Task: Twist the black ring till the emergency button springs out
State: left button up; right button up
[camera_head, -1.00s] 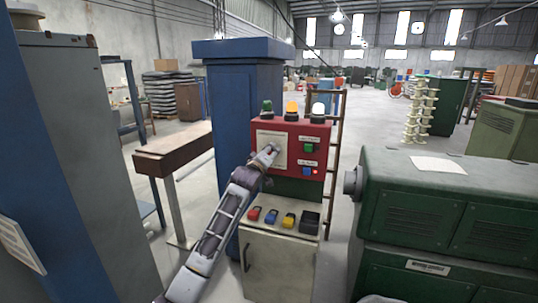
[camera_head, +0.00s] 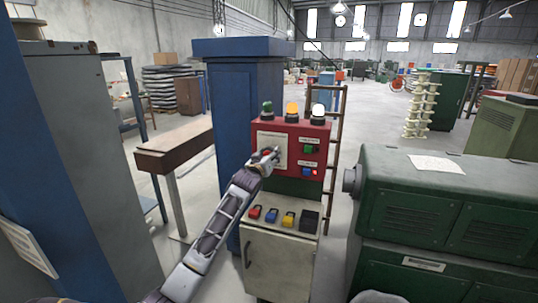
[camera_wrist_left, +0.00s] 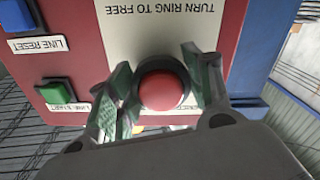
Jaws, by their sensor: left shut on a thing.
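The emergency button (camera_wrist_left: 161,90) is a round red cap in a black ring (camera_wrist_left: 150,66), on a pale plate (camera_wrist_left: 160,30) reading "TURN RING TO FREE". My left gripper (camera_head: 270,156) is at this plate on the red control box (camera_head: 265,129) in the head view. In the left wrist view, the fingers of my left gripper (camera_wrist_left: 160,72) stand on both sides of the button, shut on the black ring. The fingers cover parts of the ring. How far the button stands out is hard to tell.
A green button (camera_wrist_left: 54,93) and a blue button (camera_wrist_left: 18,15) sit beside the plate. Below, a pale sloped desk (camera_head: 255,226) carries several coloured switches. A blue column (camera_head: 230,110) stands behind left, a green machine (camera_head: 450,205) to the right.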

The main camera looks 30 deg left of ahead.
dwell(0.4)
pick_arm(q)
jog(key=o, duration=1)
jog(key=shift+o, duration=0.2)
jog(key=shift+s, duration=0.1)
jog(key=v, duration=1.1)
jog(key=shift+s, duration=0.4)
jog(key=shift+f, duration=0.1)
